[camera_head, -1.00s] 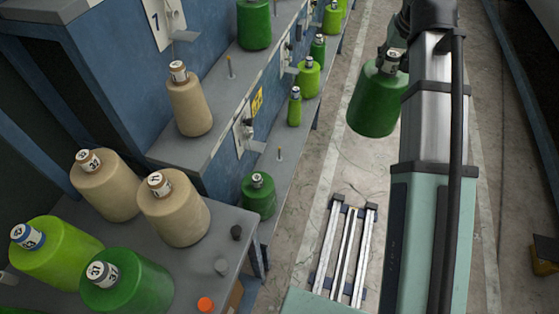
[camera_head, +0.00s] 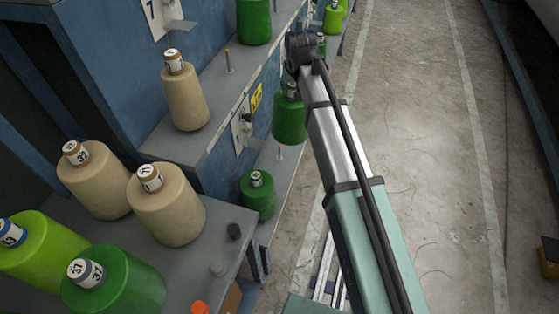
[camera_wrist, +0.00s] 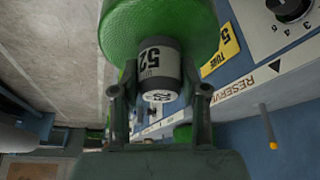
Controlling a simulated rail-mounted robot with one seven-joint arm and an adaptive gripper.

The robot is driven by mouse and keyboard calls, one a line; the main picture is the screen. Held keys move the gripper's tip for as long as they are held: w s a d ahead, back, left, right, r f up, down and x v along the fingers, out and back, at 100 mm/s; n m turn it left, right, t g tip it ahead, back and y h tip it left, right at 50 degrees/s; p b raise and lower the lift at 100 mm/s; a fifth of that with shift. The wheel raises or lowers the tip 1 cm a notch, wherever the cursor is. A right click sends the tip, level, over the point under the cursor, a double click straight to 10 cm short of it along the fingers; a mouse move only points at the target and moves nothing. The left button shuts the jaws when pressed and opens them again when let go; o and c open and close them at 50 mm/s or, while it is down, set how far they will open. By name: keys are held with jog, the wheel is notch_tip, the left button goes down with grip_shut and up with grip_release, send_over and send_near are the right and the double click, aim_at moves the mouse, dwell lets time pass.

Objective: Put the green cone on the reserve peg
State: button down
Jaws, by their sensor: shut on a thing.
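My gripper (camera_wrist: 164,100) is shut on the tube of a dark green cone (camera_wrist: 160,30), with a grey band labelled 52. In the head view the held cone (camera_head: 290,122) hangs in front of the blue machine face, beside the lower shelf. My arm partly hides its top. In the wrist view a bare orange-tipped peg (camera_wrist: 268,135) stands to the right, near a "RESERVE" label (camera_wrist: 238,92). The cone is apart from it. The head view shows bare pegs on the lower shelf (camera_head: 280,154) and upper shelf (camera_head: 229,62).
Another dark green cone (camera_head: 258,196) stands on the lower shelf, close below the held one. A beige cone (camera_head: 184,98) stands on the upper shelf. Beige and green cones crowd the grey table (camera_head: 205,255) at left.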

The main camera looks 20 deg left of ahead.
jog(key=a+f, duration=0.1)
jog(key=w+a+f, duration=0.1)
jog(key=a, duration=0.1)
jog(key=a+f, duration=0.1)
jog(key=shift+w+a+f, duration=0.15)
jog(key=shift+w+f, duration=0.25)
jog(key=s+d+f+p+x, duration=0.1)
jog(key=s+x, duration=0.2)
jog(key=x, duration=1.7)
jog(key=shift+s+f, duration=0.2)
jog(key=shift+f, duration=0.2)
jog(key=c, duration=1)
grip_release()
jog(key=shift+d+f, duration=0.1)
jog(key=shift+f, duration=0.05)
jog(key=o, duration=0.4)
